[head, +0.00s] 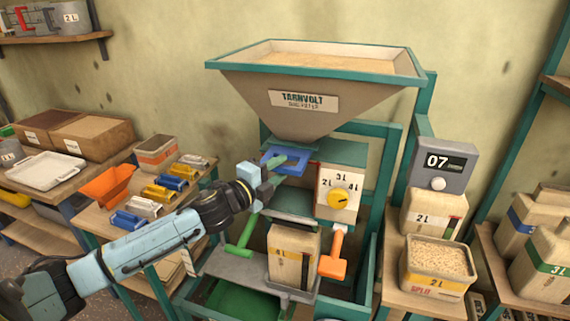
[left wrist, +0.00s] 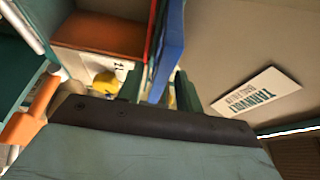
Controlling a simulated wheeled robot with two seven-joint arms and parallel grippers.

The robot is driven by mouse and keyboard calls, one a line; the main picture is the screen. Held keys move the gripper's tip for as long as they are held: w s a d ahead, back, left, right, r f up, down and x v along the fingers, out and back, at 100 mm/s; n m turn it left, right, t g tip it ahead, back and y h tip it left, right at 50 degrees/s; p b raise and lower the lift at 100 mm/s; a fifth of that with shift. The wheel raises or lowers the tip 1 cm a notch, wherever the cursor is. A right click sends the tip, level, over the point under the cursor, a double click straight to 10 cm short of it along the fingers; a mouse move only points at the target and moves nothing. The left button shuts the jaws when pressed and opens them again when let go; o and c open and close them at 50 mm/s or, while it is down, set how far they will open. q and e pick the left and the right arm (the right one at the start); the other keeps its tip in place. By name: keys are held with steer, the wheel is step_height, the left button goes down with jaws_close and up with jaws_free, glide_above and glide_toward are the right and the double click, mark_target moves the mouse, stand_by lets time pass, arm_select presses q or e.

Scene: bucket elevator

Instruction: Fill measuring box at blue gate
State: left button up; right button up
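The blue gate (head: 286,160) sits under the hopper's spout. My left gripper (head: 272,168) is at the gate's left side. In the left wrist view its fingers (left wrist: 160,92) stand apart on either side of the blue gate plate (left wrist: 170,45), with a small gap showing, so I see no firm grip. The measuring box (head: 293,250), cream with a yellow and dark band, stands upright below on a grey shelf (head: 240,268). Its inside is hidden. The hopper (head: 318,95) holds pale grain. My right gripper is out of view.
A dial panel (head: 340,192) with a yellow knob is right of the gate. An orange lever (head: 334,255) and a green lever (head: 241,242) flank the box. A display (head: 443,163) reads 07. A grain-filled box (head: 437,262) stands at right. Orange scoop and weights lie left.

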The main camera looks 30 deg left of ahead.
mark_target(292, 150)
arm_select(q)
steer(key=shift+w+d, duration=0.2)
steer(key=shift+w, duration=1.25)
steer(key=shift+c, duration=0.2)
jaws_close()
